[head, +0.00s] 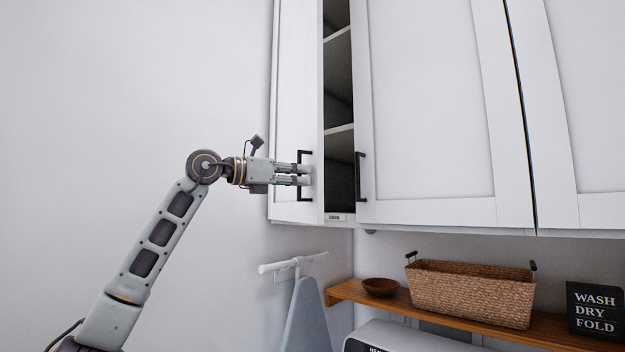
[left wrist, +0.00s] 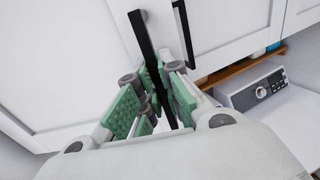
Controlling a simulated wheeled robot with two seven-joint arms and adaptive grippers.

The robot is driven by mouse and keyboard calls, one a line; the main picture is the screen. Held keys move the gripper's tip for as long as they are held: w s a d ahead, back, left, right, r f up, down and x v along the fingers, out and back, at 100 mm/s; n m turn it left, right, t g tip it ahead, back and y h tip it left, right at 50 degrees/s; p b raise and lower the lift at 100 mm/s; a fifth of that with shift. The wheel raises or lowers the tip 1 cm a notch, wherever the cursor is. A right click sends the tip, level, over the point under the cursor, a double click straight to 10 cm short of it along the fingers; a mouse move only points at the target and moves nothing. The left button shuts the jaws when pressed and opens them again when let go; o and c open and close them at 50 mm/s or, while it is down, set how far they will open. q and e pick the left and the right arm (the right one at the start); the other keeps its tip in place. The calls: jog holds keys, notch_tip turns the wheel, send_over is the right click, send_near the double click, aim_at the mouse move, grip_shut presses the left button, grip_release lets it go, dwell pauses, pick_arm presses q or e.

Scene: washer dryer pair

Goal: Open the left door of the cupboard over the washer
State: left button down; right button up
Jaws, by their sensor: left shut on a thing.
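The cupboard's left door (head: 297,100) is white and stands partly open, with shelves (head: 339,130) showing in the gap beside it. Its black bar handle (head: 305,154) is upright near the door's edge at the gap. My left gripper (head: 305,174) is shut on this handle; in the left wrist view the green-padded fingers (left wrist: 155,97) lie on both sides of the black bar (left wrist: 147,50). The cupboard's right door (head: 430,100) is closed, with its own black handle (head: 360,177). My right gripper is in neither view.
Below the cupboard, a wooden shelf (head: 553,331) holds a wicker basket (head: 470,290), a brown bowl (head: 380,287) and a black sign (head: 595,308). An ironing board (head: 306,318) hangs on the wall at left. A white appliance (left wrist: 262,88) stands below. Open space lies left of the door.

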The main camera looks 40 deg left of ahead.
pick_arm(q)
jog(key=s+a+m+g+h+p, duration=0.1)
jog(key=s+a+m+g+h, duration=0.1)
jog(key=s+a, duration=1)
jog(key=shift+s+a+m+g+h+p, duration=0.35)
jog(key=shift+a+m+h, duration=0.25)
jog(key=shift+a+h, duration=0.45)
jog(key=shift+d, duration=0.1)
jog(key=c, duration=1.6)
grip_release()
jog(key=shift+o, duration=0.2)
jog(key=shift+w, duration=0.1)
